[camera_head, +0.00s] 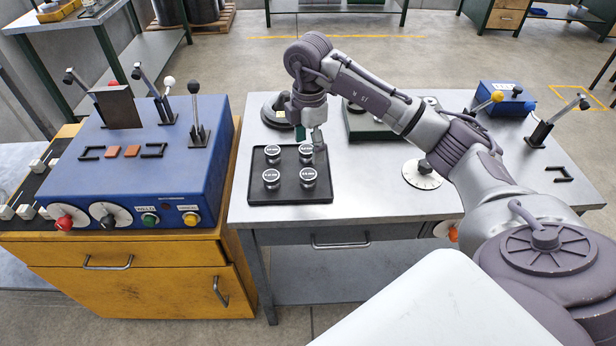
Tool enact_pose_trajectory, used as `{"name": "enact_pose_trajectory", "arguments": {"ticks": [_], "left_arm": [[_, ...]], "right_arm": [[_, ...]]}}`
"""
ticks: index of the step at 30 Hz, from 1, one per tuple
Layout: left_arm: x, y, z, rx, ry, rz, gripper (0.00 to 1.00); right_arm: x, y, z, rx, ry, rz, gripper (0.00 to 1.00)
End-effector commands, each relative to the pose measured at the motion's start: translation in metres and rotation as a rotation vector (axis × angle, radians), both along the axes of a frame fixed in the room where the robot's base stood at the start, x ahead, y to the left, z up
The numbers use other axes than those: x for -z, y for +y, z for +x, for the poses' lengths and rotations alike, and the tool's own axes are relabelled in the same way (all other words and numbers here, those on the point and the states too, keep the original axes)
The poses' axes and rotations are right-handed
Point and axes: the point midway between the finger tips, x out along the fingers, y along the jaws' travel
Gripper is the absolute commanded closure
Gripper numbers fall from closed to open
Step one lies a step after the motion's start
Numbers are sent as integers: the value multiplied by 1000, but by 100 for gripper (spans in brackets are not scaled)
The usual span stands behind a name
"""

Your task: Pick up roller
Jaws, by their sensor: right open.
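There is a back left roller (273,153), a back right roller (305,153), a front left roller (271,180) and a front right roller (308,178). My right gripper (318,146) points down at the tray's back right corner, beside the back right roller. It is open, with no roller seen between its fingers. Whether it touches that roller cannot be told. My left gripper is not in view.
A blue welding machine (150,185) with levers and knobs stands on a yellow cabinet (120,255) at left. On the grey table (380,195) are a round dial (421,174), a lever block (540,133) and a blue box (503,98). The table front between tray and dial is clear.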

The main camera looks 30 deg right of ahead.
Motion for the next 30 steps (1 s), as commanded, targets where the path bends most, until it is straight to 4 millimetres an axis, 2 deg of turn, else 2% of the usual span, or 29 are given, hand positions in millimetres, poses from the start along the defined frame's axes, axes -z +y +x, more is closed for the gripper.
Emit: {"name": "enact_pose_trajectory", "arguments": {"ticks": [4, 13, 17, 21, 30], "left_arm": [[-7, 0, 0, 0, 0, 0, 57], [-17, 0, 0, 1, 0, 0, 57], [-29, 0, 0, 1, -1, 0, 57], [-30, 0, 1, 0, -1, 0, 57], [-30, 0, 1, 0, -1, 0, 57]], "right_arm": [[25, 1, -1, -1, 2, 1, 27], [49, 3, -2, -3, 2, 2, 27], [69, 6, -5, -4, 4, 3, 27], [87, 5, -4, -2, 1, 2, 27], [92, 5, -3, -4, -2, 3, 29]]}}
